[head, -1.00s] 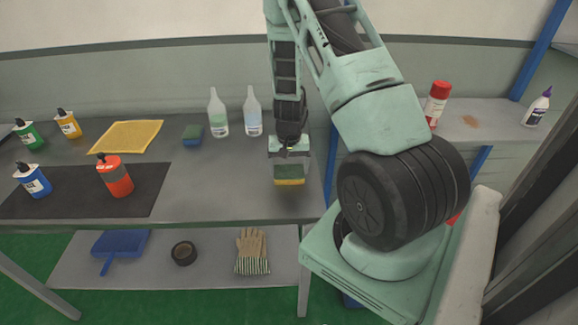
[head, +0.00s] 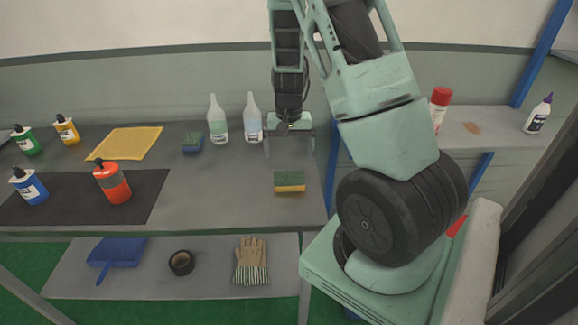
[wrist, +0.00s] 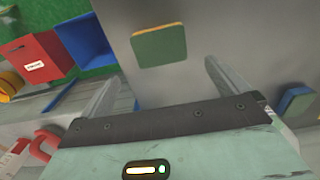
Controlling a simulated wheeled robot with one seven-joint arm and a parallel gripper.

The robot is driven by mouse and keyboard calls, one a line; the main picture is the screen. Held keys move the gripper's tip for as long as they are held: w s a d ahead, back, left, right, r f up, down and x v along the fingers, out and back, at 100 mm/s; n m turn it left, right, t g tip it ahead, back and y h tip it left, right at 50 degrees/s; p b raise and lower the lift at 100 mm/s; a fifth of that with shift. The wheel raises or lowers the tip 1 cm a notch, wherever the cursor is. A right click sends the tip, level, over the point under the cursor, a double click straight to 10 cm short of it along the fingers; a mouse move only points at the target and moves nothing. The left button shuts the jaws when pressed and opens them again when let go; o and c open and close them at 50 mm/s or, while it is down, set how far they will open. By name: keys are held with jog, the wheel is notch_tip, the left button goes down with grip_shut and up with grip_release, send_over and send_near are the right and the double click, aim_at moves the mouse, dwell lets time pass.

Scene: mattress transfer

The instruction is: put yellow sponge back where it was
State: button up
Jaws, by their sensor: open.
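The yellow sponge (head: 289,182), yellow with a green top, lies flat on the grey table near its front right part. It also shows in the wrist view (wrist: 159,46), ahead of the fingers and apart from them. My gripper (head: 289,152) is open and empty, behind and above the sponge in the head view. Its two spread fingers show in the wrist view (wrist: 162,85) with nothing between them. A second sponge, blue with a green top (head: 192,143), lies farther back on the table and shows at the right of the wrist view (wrist: 296,104).
A yellow cloth (head: 125,143) and several coloured bottles, including a red one (head: 112,183), are at the left. The table (head: 215,197) is bare around the yellow sponge.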

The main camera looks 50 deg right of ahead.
jog(key=w+a+r+n+y, duration=0.1)
jog(key=a+r+n, duration=0.3)
jog(key=a, duration=0.7)
jog(key=a+r+n, duration=0.3)
jog(key=a+r, duration=0.1)
jog(key=a, duration=0.8)
jog(key=s+a+r+n, duration=0.2)
jog(key=s+a+n, duration=0.3)
jog(key=s+a, duration=0.4)
jog(key=s+a+r+n, duration=0.3)
jog(key=s+a+n, duration=0.2)
jog(key=s+a, duration=0.3)
jog(key=shift+s+a+n, duration=0.35)
jog(key=shift+s+n, duration=0.05)
jog(key=shift+s, duration=0.25)
